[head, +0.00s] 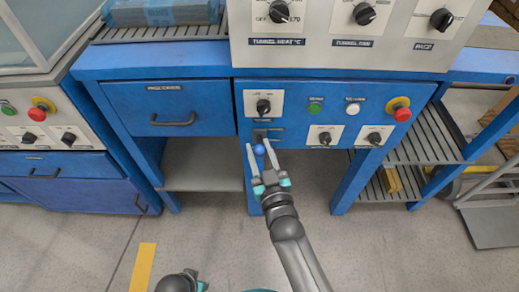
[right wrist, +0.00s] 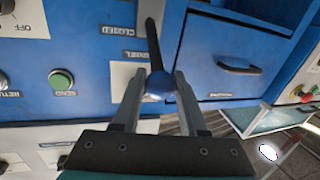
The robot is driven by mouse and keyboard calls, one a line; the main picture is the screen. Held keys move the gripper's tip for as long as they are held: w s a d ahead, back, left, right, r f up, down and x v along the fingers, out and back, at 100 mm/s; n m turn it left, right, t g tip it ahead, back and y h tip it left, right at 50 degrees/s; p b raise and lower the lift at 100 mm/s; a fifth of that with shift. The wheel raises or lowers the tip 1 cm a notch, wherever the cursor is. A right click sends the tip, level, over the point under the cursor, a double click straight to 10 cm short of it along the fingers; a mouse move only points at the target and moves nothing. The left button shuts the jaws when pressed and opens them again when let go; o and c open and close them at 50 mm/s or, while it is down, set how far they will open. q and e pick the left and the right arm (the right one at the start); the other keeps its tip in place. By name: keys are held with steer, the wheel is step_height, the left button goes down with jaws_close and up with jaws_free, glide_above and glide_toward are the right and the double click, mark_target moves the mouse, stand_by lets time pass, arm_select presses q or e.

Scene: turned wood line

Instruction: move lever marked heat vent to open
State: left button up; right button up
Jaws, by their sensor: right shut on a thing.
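A lever with a dark shaft (right wrist: 153,45) and a round blue knob (right wrist: 160,85) stands out from the blue front panel. The blue knob also shows in the head view (head: 259,150). My right gripper (head: 257,147) has its two pale fingers on either side of the knob and is shut on it; the right wrist view shows this too (right wrist: 158,84). A label reading "CLOSED" (right wrist: 116,28) shows upside down beside the shaft. Another label near the lever is partly hidden, and I cannot read "heat vent". My left gripper's fingers do not show.
The panel carries a black rotary knob (head: 263,106), a green button (head: 315,108), a white button (head: 352,109) and a red emergency stop (head: 402,114). A drawer (head: 170,105) is shut at left. Open shelves (head: 205,160) lie below. The floor in front is mostly clear.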

jaws_close()
stand_by(0.8)
